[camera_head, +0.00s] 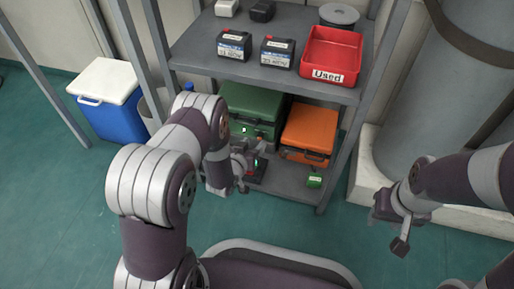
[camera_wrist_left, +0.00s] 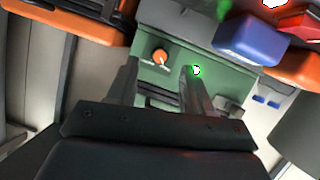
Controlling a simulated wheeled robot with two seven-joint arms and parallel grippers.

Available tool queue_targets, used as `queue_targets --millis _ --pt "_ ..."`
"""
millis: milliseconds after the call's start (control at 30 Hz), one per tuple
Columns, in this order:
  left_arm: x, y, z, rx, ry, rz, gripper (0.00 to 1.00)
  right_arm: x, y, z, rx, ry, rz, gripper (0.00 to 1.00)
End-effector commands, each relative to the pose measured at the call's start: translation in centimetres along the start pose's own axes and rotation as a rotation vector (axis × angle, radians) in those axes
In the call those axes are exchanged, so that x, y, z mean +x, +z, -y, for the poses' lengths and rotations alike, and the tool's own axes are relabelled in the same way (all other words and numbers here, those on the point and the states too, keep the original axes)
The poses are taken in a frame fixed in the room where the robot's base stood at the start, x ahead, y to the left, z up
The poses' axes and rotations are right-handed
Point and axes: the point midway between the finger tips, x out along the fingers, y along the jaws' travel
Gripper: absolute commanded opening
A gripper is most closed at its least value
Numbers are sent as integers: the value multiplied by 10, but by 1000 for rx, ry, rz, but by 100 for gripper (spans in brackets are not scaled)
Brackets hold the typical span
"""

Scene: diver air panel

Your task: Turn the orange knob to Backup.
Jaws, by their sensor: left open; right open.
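The orange knob (camera_wrist_left: 160,56) sits on the face of a green panel box (camera_wrist_left: 190,25) in the left wrist view. It has a pale pointer mark toward its lower right; I cannot read any position labels. A green light (camera_wrist_left: 196,70) glows beside it. My left gripper (camera_wrist_left: 159,69) is open, its two fingers either side of the knob's line and seemingly short of it. In the head view my left gripper (camera_head: 246,163) is low in front of the shelf, and the knob cannot be made out. My right gripper (camera_head: 394,226) is open and empty at the right, away from the shelf.
A grey shelf unit (camera_head: 190,58) holds a green case (camera_head: 250,100) and an orange case (camera_head: 309,132) below, batteries (camera_head: 277,51) and a red "Used" tray (camera_head: 331,50) above. A blue cooler (camera_head: 108,110) stands left. A large grey cylinder (camera_head: 430,100) stands right.

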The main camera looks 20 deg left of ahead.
Motion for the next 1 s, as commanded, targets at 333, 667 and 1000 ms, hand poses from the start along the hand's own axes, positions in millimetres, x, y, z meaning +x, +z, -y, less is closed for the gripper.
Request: queue_targets --millis 333,667,1000 --pt "38 0 0 0 0 1 51 29 3 0 0 0 0 43" --pt "37 -1 0 0 0 1 5 28 3 0 0 0 0 43" --pt "36 -2 -1 24 -11 3 0 24 3 0 0 0 0 43"
